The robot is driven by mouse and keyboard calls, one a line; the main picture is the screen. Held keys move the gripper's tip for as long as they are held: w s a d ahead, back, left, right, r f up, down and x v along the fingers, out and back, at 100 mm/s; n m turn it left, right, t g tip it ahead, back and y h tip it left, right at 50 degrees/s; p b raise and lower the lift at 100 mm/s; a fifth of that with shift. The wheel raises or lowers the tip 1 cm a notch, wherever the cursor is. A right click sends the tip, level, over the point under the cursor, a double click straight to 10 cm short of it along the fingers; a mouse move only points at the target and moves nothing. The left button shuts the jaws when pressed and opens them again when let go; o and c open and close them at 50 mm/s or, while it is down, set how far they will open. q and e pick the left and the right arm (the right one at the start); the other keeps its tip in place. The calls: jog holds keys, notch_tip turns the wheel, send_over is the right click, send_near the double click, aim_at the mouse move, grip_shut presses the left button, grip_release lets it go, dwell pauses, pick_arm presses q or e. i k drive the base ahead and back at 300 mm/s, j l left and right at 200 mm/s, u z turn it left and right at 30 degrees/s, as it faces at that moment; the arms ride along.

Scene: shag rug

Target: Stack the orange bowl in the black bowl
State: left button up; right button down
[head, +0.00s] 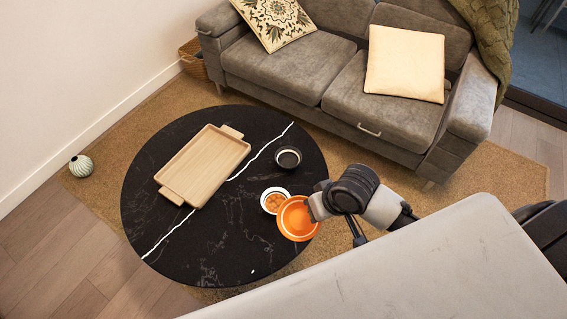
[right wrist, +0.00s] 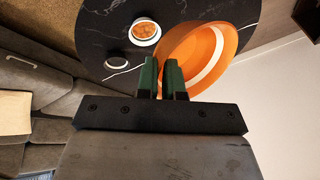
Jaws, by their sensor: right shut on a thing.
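The orange bowl (head: 293,222) is at the right side of the round black table, and it also shows large in the right wrist view (right wrist: 228,42). My right gripper (head: 314,208) is shut on the bowl's near rim; its green fingers (right wrist: 165,78) show in the wrist view. I cannot tell how far the bowl is above the table. The black bowl (head: 288,162) stands upright on the table, behind the orange bowl towards the sofa. It looks empty, with a pale ring inside, and shows small in the wrist view (right wrist: 116,65). My left gripper is not in view.
A small white bowl with orange contents (head: 274,200) stands close beside the orange bowl, partly overlapped by it in the head view. A wooden tray (head: 205,165) lies on the table's (head: 150,215) left half. A grey sofa (head: 300,75) stands behind the table.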

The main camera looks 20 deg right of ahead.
aim_at(288, 162)
jog(key=l+u, duration=0.25)
jog(key=u, duration=0.2)
jog(key=l+u, duration=0.3)
jog(key=u, duration=0.15)
jog(key=l+u, duration=0.4)
jog(key=i+j, duration=0.05)
jog(key=j, duration=0.05)
